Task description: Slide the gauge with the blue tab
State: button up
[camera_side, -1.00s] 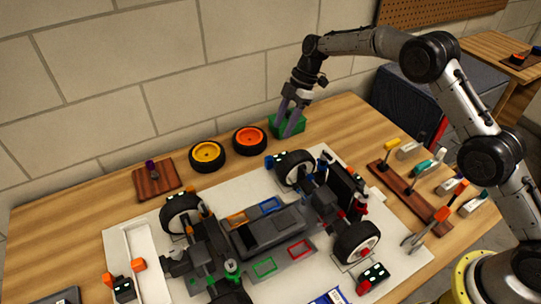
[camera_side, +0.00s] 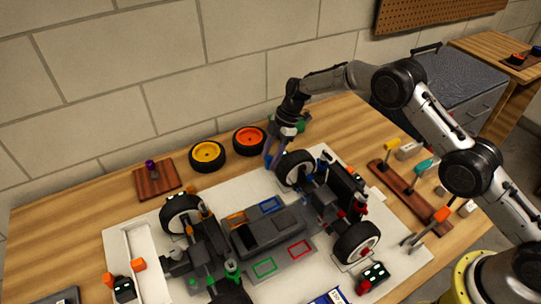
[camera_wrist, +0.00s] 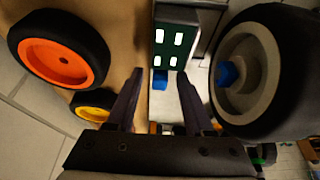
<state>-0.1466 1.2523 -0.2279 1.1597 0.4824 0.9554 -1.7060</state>
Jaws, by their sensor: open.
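The gauge with the blue tab shows in the wrist view as a dark green block (camera_wrist: 173,45) with several lit white squares. Its blue tab (camera_wrist: 160,80) sticks out at the near end. My gripper (camera_wrist: 159,73) is open, with the blue tab in the gap between its fingers. I cannot tell whether a finger touches it. In the side view my gripper (camera_side: 270,164) points down beside the car's far wheel (camera_side: 298,168) and largely hides this gauge.
The car wheel (camera_wrist: 250,70) stands close to the right finger in the wrist view. The orange wheel (camera_side: 250,141) and yellow wheel (camera_side: 207,155) lie on the table to the left. Another gauge, with a red tab (camera_side: 374,277), lies at the front right. A tool rack (camera_side: 410,196) stands at right.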

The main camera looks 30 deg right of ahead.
grip_shut()
dwell(1.3)
